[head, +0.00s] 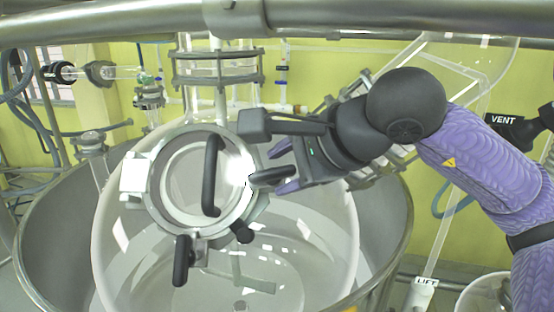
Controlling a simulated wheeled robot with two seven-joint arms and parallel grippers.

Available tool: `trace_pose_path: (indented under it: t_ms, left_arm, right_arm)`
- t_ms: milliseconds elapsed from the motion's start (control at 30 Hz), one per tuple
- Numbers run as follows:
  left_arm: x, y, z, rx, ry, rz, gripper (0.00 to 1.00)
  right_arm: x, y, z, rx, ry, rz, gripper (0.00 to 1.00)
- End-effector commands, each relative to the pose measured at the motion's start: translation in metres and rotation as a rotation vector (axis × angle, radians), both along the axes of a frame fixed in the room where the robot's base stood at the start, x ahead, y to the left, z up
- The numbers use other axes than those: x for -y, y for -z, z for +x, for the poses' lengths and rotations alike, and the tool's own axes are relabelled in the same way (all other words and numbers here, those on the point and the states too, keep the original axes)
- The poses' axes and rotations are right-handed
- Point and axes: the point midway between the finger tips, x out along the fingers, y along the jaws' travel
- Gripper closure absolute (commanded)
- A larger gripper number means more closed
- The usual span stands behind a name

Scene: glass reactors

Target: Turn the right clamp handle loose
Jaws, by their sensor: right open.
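The round glass lid (160,185) with a metal ring sits on the large glass vessel (335,240). The right clamp handle (270,178), black and bar-shaped, points to the right from the ring's right edge. My right gripper (276,168) comes in from the right and is open. Its fingers are spread around the handle's outer end, with the handle closer to the lower finger. I cannot tell whether they touch. Another black clamp handle (181,260) hangs down at the lid's lower edge. My left gripper is not in view.
A black curved grip (211,175) stands across the lid, and a black knob (242,233) is at its lower right edge. A steel pipe (400,18) crosses the top. A glass column with metal flanges (217,68) rises behind the lid.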

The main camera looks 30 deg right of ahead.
Motion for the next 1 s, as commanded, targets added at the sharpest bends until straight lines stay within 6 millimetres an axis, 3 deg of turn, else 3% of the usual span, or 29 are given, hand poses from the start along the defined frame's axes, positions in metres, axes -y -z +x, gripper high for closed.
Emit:
trace_pose_path:
  t_ms: [167, 433, 467, 733, 1000]
  left_arm:
    - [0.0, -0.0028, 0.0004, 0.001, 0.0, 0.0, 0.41]
    - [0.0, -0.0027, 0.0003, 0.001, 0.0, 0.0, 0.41]
    - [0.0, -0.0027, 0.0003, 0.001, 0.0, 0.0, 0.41]
    - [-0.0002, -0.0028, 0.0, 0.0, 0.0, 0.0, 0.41]
    - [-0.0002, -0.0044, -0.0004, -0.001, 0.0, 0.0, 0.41]
  right_arm:
    - [-0.0032, 0.0099, 0.0123, 0.0, 0.0, 0.001, 0.43]
    - [-0.0035, 0.0119, 0.0142, 0.001, 0.0, 0.0, 0.43]
    - [-0.0035, 0.0118, 0.0141, 0.001, 0.0, 0.0, 0.45]
    - [-0.0034, 0.0116, 0.0139, 0.001, 0.0, 0.0, 1.0]
    - [-0.0034, 0.0109, 0.0139, -0.004, -0.006, -0.006, 1.0]
